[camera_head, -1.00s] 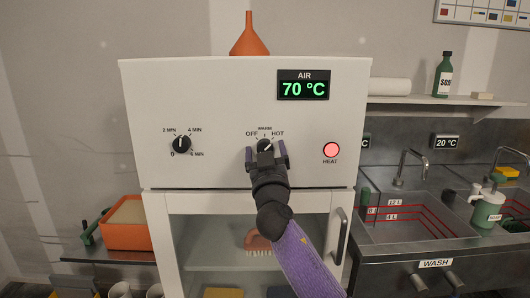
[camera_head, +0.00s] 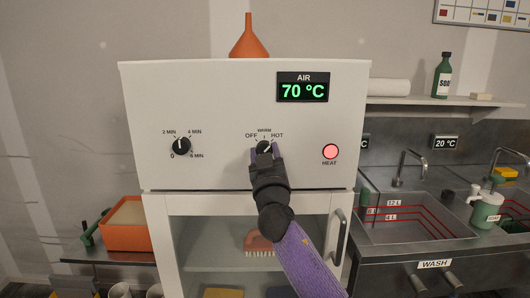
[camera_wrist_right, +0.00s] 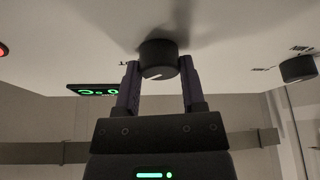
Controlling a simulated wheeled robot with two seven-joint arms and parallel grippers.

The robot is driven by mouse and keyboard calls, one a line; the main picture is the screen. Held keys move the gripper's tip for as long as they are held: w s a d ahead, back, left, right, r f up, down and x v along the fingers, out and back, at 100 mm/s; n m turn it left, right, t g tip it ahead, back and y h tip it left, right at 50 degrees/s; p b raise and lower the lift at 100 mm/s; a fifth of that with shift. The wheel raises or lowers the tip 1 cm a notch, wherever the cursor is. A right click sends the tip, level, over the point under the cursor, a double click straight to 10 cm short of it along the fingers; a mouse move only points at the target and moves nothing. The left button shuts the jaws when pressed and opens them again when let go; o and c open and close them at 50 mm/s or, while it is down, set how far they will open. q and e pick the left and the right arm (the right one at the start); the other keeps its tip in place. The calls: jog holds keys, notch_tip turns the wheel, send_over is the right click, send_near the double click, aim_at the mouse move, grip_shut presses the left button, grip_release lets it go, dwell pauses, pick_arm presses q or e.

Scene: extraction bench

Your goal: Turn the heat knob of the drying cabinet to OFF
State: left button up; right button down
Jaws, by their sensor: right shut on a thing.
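The drying cabinet (camera_head: 220,100) is a white box with a glass door below its panel. Its black heat knob (camera_head: 264,146) sits under the labels OFF, WARM and HOT. Its white mark appears to lean up and right, towards HOT. My right gripper (camera_head: 264,150) is shut on the heat knob. In the right wrist view the knob (camera_wrist_right: 158,58) sits between the two fingertips, one finger on each side. The red HEAT lamp (camera_head: 331,151) is lit, and the green display (camera_head: 303,90) reads 70 °C. My left gripper is not in view.
A timer knob (camera_head: 181,146) is on the panel's left, its mark pointing up. An orange funnel (camera_head: 249,38) stands on top of the cabinet. The door handle (camera_head: 340,236) is right of my forearm. A wash sink (camera_head: 420,225) lies to the right.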

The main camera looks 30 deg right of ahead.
jog(key=shift+r+n+y+p, duration=0.2)
jog(key=shift+n+y+p, duration=0.4)
jog(key=shift+n, duration=0.4)
jog(key=n+y+p, duration=0.2)
jog(key=n+p, duration=0.3)
jog(key=n+g+y+p, duration=0.1)
jog(key=n+y+p, duration=0.1)
jog(key=n+p, duration=0.4)
jog(key=n+g+y+p, duration=0.1)
jog(key=n+p, duration=0.4)
jog(key=shift+r+y+p, duration=0.15)
jog(key=shift+y+p, duration=0.25)
jog(key=shift+n+g+p, duration=0.5)
jog(key=shift+n+p, duration=0.3)
jog(key=shift+p, duration=0.05)
jog(key=shift+n+p, duration=0.3)
jog(key=shift+p, duration=0.05)
jog(key=shift+f, duration=0.2)
jog(key=shift+c, duration=0.9)
grip_release()
